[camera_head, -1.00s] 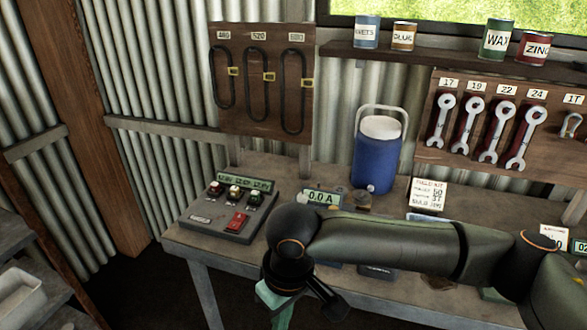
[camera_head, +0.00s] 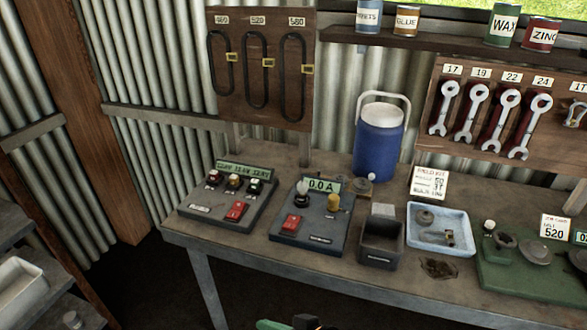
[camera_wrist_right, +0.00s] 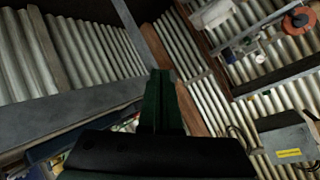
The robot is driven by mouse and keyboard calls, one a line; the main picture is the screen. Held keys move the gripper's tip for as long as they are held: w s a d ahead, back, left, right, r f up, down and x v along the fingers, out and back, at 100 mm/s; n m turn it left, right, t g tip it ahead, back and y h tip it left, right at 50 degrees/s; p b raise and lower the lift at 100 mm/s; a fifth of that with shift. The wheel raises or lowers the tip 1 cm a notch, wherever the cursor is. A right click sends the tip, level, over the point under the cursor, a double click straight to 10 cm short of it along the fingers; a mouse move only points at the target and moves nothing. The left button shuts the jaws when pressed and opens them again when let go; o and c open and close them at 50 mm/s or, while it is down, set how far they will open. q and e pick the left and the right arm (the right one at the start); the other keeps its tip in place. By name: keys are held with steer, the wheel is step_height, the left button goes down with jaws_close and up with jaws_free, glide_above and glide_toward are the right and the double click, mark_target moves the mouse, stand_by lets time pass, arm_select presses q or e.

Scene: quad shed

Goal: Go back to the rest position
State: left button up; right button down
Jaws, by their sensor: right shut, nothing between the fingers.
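My right gripper (camera_head: 272,324) shows only as a small green and black piece at the bottom edge of the head view, low in front of the workbench (camera_head: 180,232). In the right wrist view its two dark green fingers (camera_wrist_right: 162,76) are together, with nothing between them. They point toward corrugated wall and wooden posts and touch nothing there that I can see. The rest of my right arm is out of the head view. My left gripper is in neither view.
The bench holds two switch panels (camera_head: 227,198) (camera_head: 310,218), a dark open box (camera_head: 382,243), a blue tray (camera_head: 440,250), a green base (camera_head: 525,276) and a blue cooler (camera_head: 378,147). Wrenches hang on a board (camera_head: 445,137). Shelves (camera_head: 52,286) stand at the left.

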steer(key=s+d+f+h, duration=0.2)
steer(key=s+d+f, duration=0.2)
steer(key=d, duration=0.3)
steer(key=s+d+f+t+h, duration=0.1)
steer(key=s+d+f+h, duration=0.1)
steer(key=s+d+f, duration=0.2)
steer(key=s+d+f+m+t+h, duration=0.1)
steer(key=s+d+f+h, duration=0.2)
steer(key=d, duration=0.7)
step_height(320, 180, down, 2)
steer(key=shift+s+d+f, duration=0.25)
steer(key=shift+s+d, duration=0.05)
steer(key=shift+s, duration=0.2)
